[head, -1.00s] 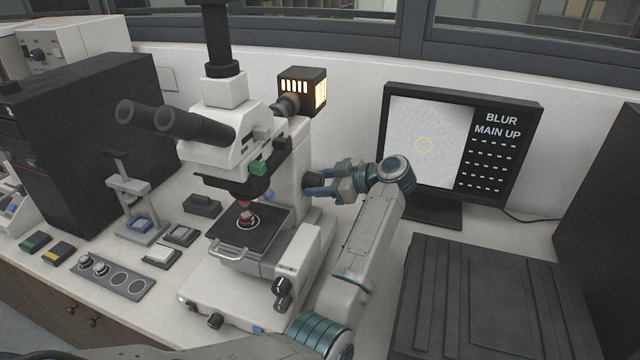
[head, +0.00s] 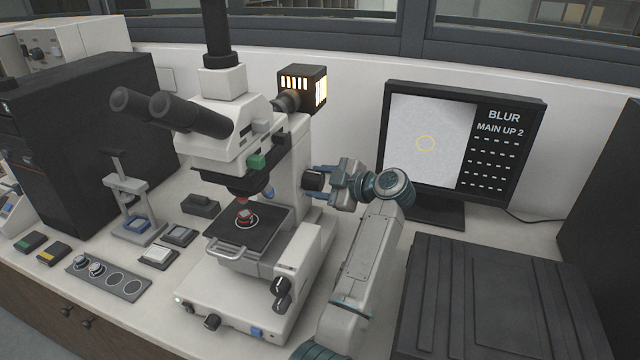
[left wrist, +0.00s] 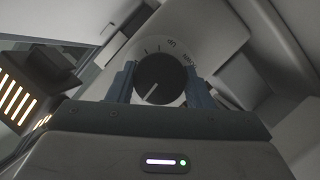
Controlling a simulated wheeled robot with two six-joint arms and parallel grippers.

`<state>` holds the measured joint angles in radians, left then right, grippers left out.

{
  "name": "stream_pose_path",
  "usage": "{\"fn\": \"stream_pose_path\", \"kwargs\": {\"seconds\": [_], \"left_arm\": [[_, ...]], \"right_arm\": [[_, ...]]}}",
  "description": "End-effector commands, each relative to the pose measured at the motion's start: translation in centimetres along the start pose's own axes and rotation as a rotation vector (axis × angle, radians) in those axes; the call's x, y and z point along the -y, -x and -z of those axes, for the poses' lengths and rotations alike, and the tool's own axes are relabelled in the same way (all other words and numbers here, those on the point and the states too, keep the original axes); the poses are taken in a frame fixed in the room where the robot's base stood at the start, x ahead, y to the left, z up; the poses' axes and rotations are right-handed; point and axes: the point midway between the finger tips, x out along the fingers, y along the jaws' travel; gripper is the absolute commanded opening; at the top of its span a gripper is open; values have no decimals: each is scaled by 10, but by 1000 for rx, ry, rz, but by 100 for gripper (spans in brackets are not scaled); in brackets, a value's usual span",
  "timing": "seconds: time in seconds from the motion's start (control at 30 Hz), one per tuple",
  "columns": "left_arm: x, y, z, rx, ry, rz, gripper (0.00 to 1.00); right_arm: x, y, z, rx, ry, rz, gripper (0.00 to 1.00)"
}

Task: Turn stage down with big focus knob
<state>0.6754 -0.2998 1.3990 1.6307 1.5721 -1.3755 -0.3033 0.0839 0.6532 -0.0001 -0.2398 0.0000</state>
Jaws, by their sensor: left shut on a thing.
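The microscope (head: 262,150) stands on the bench with its black stage (head: 222,225) under the objective, a red-ringed sample on it. The big focus knob (head: 312,179) is a dark round knob on the microscope's right side. My left gripper (head: 321,181) is shut on it, one finger on each side. In the left wrist view the knob (left wrist: 158,78) sits between both blue fingers, with its white pointer line toward the lower left. My right gripper is not in view.
The monitor (head: 432,145) shows a grey blurred picture with a yellow ring and the words "BLUR" and "MAIN UP 2". A lit lamp housing (head: 302,90) is above my gripper. Smaller knobs (head: 281,292) sit low on the microscope. A black case (head: 495,300) lies at right.

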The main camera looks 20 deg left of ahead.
Motion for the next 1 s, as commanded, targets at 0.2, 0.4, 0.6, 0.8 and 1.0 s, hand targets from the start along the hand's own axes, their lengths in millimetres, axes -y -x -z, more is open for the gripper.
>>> {"fn": "stream_pose_path", "kwargs": {"seconds": [0.2, 0.4, 0.6, 0.8, 1.0], "left_arm": [[0, 0, 0, -1, 2, -2, 23], [0, 0, 0, -1, 1, -1, 54], [0, 0, 0, -1, 2, -1, 68], [0, 0, 0, 0, -8, 3, 68], [-4, 1, 3, 3, -138, 58, 68]], "right_arm": [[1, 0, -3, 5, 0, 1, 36], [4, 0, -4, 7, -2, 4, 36], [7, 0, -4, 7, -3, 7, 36], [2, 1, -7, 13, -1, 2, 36], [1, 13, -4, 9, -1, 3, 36]]}}
